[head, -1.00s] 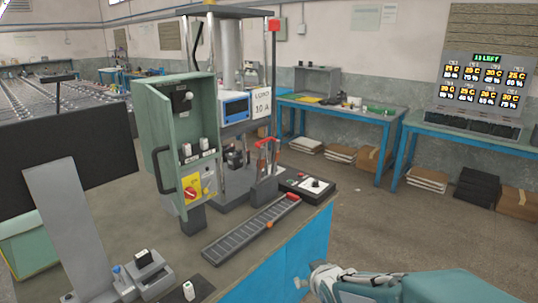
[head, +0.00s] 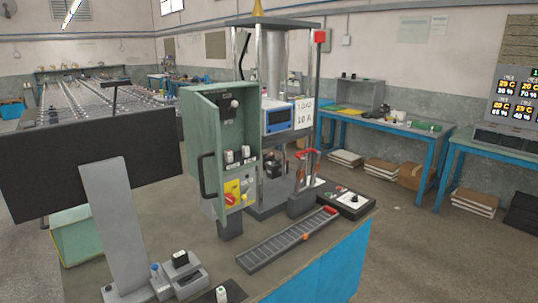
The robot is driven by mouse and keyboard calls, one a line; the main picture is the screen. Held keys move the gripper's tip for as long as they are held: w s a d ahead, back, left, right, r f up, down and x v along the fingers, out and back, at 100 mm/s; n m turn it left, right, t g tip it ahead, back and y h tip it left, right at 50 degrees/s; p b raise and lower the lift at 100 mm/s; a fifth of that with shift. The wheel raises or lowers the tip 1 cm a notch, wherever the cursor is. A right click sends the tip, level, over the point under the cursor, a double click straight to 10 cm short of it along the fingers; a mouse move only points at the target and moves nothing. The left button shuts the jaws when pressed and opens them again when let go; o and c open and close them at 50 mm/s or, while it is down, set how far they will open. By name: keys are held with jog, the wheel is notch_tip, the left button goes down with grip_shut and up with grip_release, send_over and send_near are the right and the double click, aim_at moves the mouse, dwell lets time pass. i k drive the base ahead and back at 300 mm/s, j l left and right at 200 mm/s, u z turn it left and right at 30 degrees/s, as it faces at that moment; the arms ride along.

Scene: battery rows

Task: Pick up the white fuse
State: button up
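A small white cylinder that looks like a fuse (head: 222,294) stands upright on a dark mat at the bottom edge of the head view. Two more small whitish fuse-like pieces, a left one (head: 230,157) and a right one (head: 246,154), sit side by side inside the open green cabinet (head: 199,135). I cannot tell for certain which of these is the task's white fuse. My gripper is not in view now.
A grey holder with a black-topped block (head: 180,259) stands left of the mat. A dark monitor (head: 90,160) blocks the left side. A grey slotted rail (head: 285,240) with an orange knob lies at right, near the bench's blue side (head: 325,270).

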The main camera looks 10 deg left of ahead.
aim_at(229, 156)
jog(key=i+u, duration=0.1)
jog(key=u, duration=0.25)
jog(key=i+u, duration=0.1)
jog(key=u, duration=0.3)
jog(key=i+l+u, duration=0.1)
jog(key=u, duration=0.25)
